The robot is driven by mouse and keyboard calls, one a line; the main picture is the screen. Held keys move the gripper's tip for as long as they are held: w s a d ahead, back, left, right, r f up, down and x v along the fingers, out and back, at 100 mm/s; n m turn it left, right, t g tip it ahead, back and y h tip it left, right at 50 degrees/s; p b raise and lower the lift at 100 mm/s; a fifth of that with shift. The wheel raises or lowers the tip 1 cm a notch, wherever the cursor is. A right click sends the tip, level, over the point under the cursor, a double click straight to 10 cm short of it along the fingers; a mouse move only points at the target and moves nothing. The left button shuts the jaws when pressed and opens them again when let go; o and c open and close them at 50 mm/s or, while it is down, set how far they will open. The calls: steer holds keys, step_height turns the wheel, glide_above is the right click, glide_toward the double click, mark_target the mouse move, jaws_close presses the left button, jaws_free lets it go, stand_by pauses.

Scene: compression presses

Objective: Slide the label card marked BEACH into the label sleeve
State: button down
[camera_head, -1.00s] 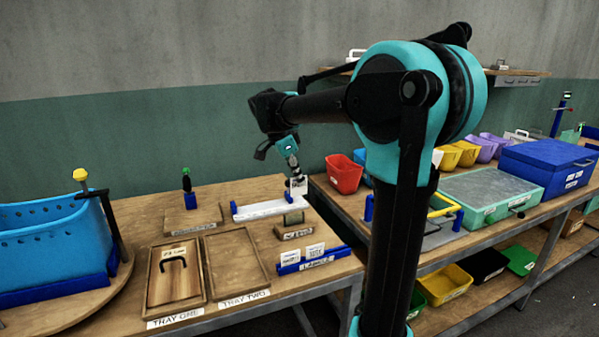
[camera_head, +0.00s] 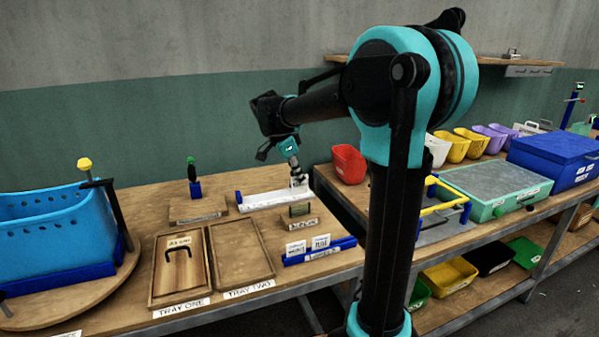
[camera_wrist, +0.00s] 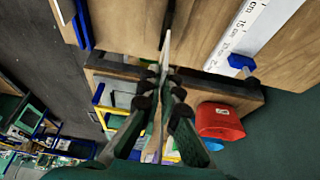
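My gripper (camera_head: 297,178) hangs above the bench, close to the white ruler (camera_head: 272,200). In the wrist view its fingers (camera_wrist: 166,82) are closed on a thin pale card (camera_wrist: 166,46), seen edge-on. The card's print cannot be read. A small holder with a greenish upright plate (camera_head: 300,210) and an unclear front label stands on the bench in front of the ruler; it may be the label sleeve. The gripper is behind and above it, apart from it. A blue label rack (camera_head: 320,251) holds two white cards (camera_head: 308,244) nearer the front edge.
Two wooden trays, tray one (camera_head: 153,277) and tray two (camera_head: 270,262), lie left of the rack. A red bin (camera_head: 348,164) stands right of the gripper, on the neighbouring bench.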

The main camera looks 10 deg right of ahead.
steer(key=shift+f, duration=1.35)
steer(key=shift+f, duration=2.2)
steer(key=c, duration=1.6)
jaws_free()
steer(key=shift+c, duration=0.2)
steer(key=w+v, duration=0.1)
steer(key=v, duration=1.1)
steer(key=shift+s, duration=0.45)
